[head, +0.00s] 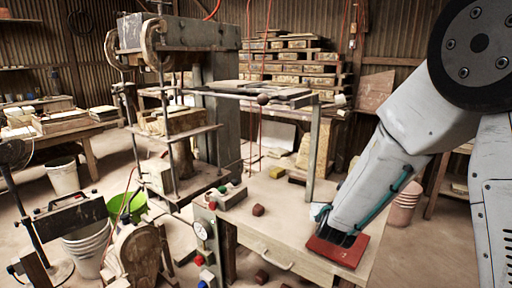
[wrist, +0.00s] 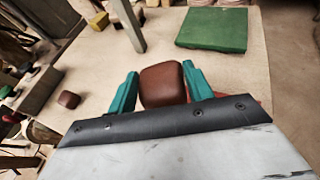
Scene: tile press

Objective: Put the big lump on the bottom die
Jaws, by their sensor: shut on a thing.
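My gripper (wrist: 163,88) has teal fingers closed on either side of a brown, rounded block-like lump (wrist: 163,84) in the wrist view. In the head view my gripper (head: 340,238) is over a red mat (head: 333,254) at the table's front right, and the lump cannot be made out there. A smaller brown lump (wrist: 69,99) lies apart on the table to the left; it also shows in the head view (head: 258,210). The press (head: 222,110) stands left of my gripper, beyond the table. I cannot clearly pick out its bottom die.
A green mat (wrist: 215,30) lies on the table (wrist: 226,75) beyond the lump. An upright post (head: 313,150) rises from the table between my arm and the press.

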